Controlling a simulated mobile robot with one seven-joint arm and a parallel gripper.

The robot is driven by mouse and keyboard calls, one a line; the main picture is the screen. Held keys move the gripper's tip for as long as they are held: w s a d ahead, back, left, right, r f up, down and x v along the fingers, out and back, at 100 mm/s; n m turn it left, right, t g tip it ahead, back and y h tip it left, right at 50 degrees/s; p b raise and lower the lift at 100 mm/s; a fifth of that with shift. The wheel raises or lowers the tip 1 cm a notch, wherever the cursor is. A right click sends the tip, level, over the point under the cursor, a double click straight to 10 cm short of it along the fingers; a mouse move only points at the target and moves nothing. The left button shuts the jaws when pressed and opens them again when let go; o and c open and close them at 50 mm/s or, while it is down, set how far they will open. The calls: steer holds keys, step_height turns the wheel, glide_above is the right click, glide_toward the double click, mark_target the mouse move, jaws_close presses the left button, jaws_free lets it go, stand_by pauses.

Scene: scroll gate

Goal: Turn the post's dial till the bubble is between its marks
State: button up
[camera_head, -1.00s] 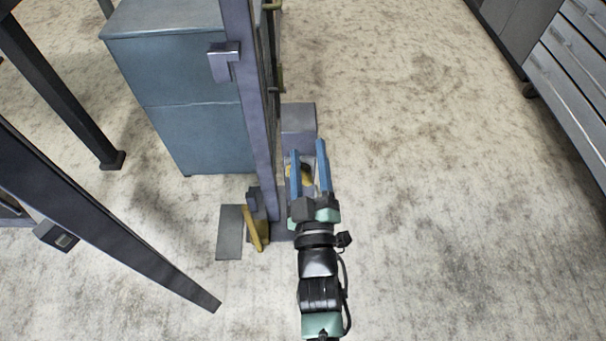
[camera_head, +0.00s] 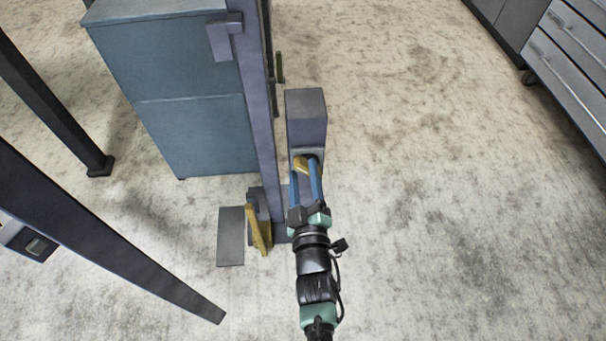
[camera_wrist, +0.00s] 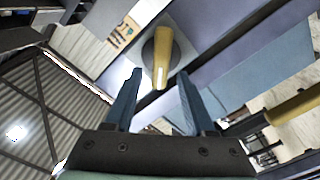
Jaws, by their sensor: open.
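The post's dial shows in the wrist view as a dark round hub with a yellow bar handle (camera_wrist: 163,58) on a pale plate. In the head view the yellow handle (camera_head: 301,164) sits low on the grey post box (camera_head: 306,118). My gripper (camera_head: 306,168) has its two blue fingers apart, one to each side of the handle; it also shows in the wrist view (camera_wrist: 156,82). I cannot tell whether the fingers touch the handle. The bubble and its marks cannot be made out in either view.
A purple-grey upright (camera_head: 258,110) stands just left of my gripper. A second yellow lever (camera_head: 258,232) and a grey plate (camera_head: 230,236) are low at its foot. A blue cabinet (camera_head: 190,110) stands behind. The floor to the right is clear.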

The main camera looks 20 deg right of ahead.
steer(key=shift+x, duration=0.8)
jaws_close()
